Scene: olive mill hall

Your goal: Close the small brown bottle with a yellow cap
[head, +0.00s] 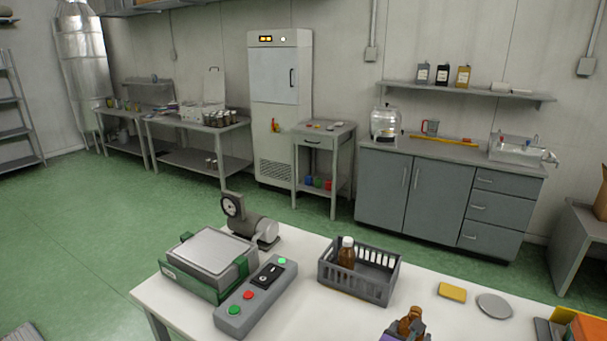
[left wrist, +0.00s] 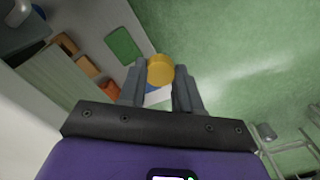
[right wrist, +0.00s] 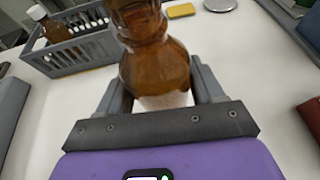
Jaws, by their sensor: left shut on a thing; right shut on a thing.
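My right gripper (right wrist: 153,82) is shut on a brown glass bottle (right wrist: 160,62), which stands between its fingers in the right wrist view; its upper end is cut off at the top edge. In the head view the brown bottle (head: 411,322) shows at the bottom edge, with no cap visible on it. My left gripper (left wrist: 160,82) is shut on a round yellow cap (left wrist: 160,69), held between its fingertips in the left wrist view. The left gripper is outside the head view. The cap and the bottle are apart.
A grey crate (head: 352,284) on the white table holds another brown bottle (head: 347,254) with a white cap. A yellow block (head: 452,292) and a grey disc (head: 494,306) lie right of it. A scale (head: 208,252) and a button box (head: 257,297) stand left.

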